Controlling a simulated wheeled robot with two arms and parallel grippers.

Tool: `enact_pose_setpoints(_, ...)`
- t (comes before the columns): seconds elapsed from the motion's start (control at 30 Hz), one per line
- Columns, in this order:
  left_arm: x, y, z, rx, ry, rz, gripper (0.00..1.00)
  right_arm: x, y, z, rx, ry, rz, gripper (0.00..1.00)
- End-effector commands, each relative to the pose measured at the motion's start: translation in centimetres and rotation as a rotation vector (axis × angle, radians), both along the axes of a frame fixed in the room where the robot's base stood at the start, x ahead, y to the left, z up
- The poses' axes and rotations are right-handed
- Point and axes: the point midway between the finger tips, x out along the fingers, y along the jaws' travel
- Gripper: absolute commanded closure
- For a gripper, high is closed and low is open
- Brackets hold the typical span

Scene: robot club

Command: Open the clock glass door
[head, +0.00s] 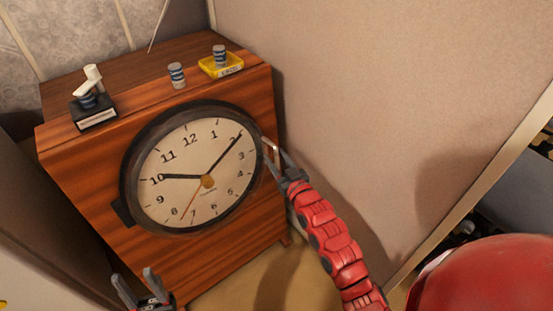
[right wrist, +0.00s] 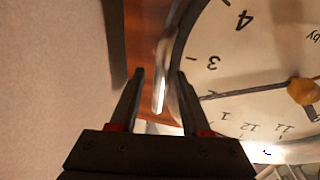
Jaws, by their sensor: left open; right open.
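The clock (head: 190,205) has a round cream face with a dark rim, set in the front of a wooden cabinet. Its glass door, seen by its dark rim (head: 131,165), looks shut. A thin metal handle (head: 268,145) is at the rim's right edge; the right wrist view shows it too (right wrist: 160,95). My right gripper (head: 275,157) is open at this edge. In the right wrist view, the handle shows between its fingers (right wrist: 160,76); I cannot tell whether they touch it. My left gripper (head: 132,275) is open and empty, below the clock's lower left.
The wooden cabinet top (head: 135,70) holds a black box (head: 95,114) with a white item, a striped cylinder (head: 177,75), and a yellow tray (head: 221,66) with another cylinder. A beige wall (head: 380,90) stands close on the right. A dark block (head: 122,213) is at the clock's left edge.

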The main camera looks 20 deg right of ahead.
Motion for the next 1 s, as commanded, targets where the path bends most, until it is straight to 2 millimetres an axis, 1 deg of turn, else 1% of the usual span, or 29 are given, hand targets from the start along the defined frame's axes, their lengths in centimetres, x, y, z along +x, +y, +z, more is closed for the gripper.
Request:
enact_pose_setpoints(0.1, 0.0, 0.0, 0.0, 0.0, 0.0, 0.0, 0.5, -0.02, -0.01, 0.0, 0.0, 0.0, 0.0, 0.53)
enact_pose_setpoints(0.13, 0.0, 0.0, 0.01, 0.0, 0.0, 0.0, 0.5, -0.02, -0.01, 0.0, 0.0, 0.0, 0.0, 0.56)
enact_pose_setpoints(0.27, 0.0, 0.0, 0.01, 0.0, 0.0, 0.0, 0.5, -0.03, -0.02, 0.0, 0.0, 0.0, 0.0, 0.8)
enact_pose_setpoints(0.3, -0.01, 0.0, 0.01, 0.0, 0.0, 0.0, 0.5, -0.03, -0.01, 0.0, 0.0, 0.0, 0.0, 0.87)
enact_pose_setpoints(0.37, 0.0, 0.0, 0.01, 0.0, 0.0, 0.0, 0.5, -0.03, 0.0, 0.0, 0.0, 0.0, 0.0, 0.98)
enact_pose_setpoints(0.4, 0.0, 0.0, 0.01, 0.0, 0.0, 0.0, 0.5, -0.04, 0.01, -0.01, 0.0, 0.0, 0.0, 1.0)
enact_pose_setpoints(1.0, 0.0, 0.0, -0.01, 0.0, 0.0, 0.0, 0.5, -0.06, 0.13, -0.05, 0.001, 0.001, 0.003, 1.0)
